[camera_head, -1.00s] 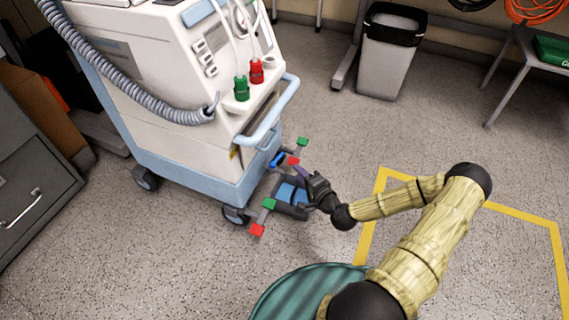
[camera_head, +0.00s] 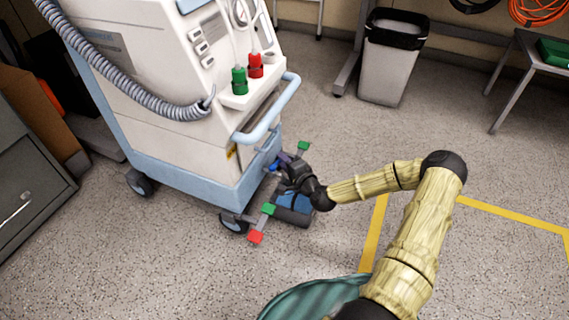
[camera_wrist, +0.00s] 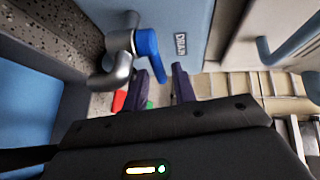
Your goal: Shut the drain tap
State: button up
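The drain tap shows in the wrist view, with a silver pipe body (camera_wrist: 120,58) and a blue lever (camera_wrist: 148,52) hanging down and slightly right. A small label reading DRAIN (camera_wrist: 181,46) sits on the blue panel to its right. My gripper (camera_wrist: 161,76) is open, its two dark fingers apart. The lever's lower end lies in or just in front of the gap, closer to the left finger; I cannot tell whether they touch. In the head view, my gripper (camera_head: 282,160) is at the machine's lower right, mostly hiding the tap, with a bit of blue (camera_head: 273,166) showing.
The white and light-blue machine (camera_head: 180,150) stands on wheels, with a blue handle rail (camera_head: 268,122) above my gripper. A waste bin (camera_head: 388,62) and a side table (camera_head: 530,50) stand at the back. The speckled floor (camera_head: 340,140) between is clear.

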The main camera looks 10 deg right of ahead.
grip_shut()
jog(key=shift+w+a+n+g+y, duration=0.1)
jog(key=shift+w+n+g+y, duration=0.2)
jog(key=shift+n+y, duration=0.35)
jog(key=shift+w+a+n+g+y, duration=0.1)
jog(key=shift+n+g+y, duration=0.35)
jog(key=shift+y, duration=0.4)
jog(key=shift+o, duration=1.3)
grip_release()
